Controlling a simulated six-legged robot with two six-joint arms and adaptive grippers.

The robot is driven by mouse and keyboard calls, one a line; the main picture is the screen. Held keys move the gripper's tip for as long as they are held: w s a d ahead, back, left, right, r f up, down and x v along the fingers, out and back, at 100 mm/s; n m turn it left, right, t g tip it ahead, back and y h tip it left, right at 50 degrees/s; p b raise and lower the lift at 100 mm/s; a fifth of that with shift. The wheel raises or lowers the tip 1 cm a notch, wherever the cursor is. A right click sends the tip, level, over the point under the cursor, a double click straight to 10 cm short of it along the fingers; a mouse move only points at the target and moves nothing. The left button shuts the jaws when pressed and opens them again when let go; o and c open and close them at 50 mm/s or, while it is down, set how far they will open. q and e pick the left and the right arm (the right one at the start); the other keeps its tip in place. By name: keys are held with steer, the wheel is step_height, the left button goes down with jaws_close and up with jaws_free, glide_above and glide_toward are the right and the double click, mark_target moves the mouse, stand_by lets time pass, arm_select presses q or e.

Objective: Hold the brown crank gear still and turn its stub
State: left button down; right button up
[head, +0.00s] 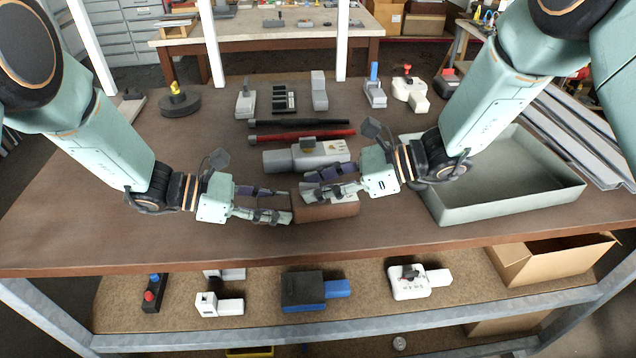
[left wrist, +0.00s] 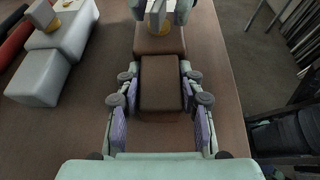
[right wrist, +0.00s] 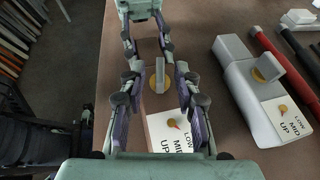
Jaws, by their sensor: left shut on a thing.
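The brown crank gear (head: 342,209) lies on the table's front middle. My left gripper (head: 290,204) is shut on its narrower left block, which shows between the fingers in the left wrist view (left wrist: 160,84). In the right wrist view, its upright grey stub (right wrist: 160,76) stands on a gold collar beside a white LOW/MID/UP label (right wrist: 170,130) with a small pointer. My right gripper (head: 308,192) is above the gear. Its fingers are apart on either side of the stub, with gaps visible. In the head view the stub is hidden behind the right gripper.
A grey-white crank gear (head: 310,156) lies just behind, with a red rod (head: 300,136) and a black rod (head: 298,123) beyond. A shallow green-grey tray (head: 500,210) is at the right. Other gears stand at the back. The front left table is clear.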

steer(key=shift+a+f, duration=0.1)
steer(key=shift+a, duration=0.1)
jaws_close()
stand_by(0.4)
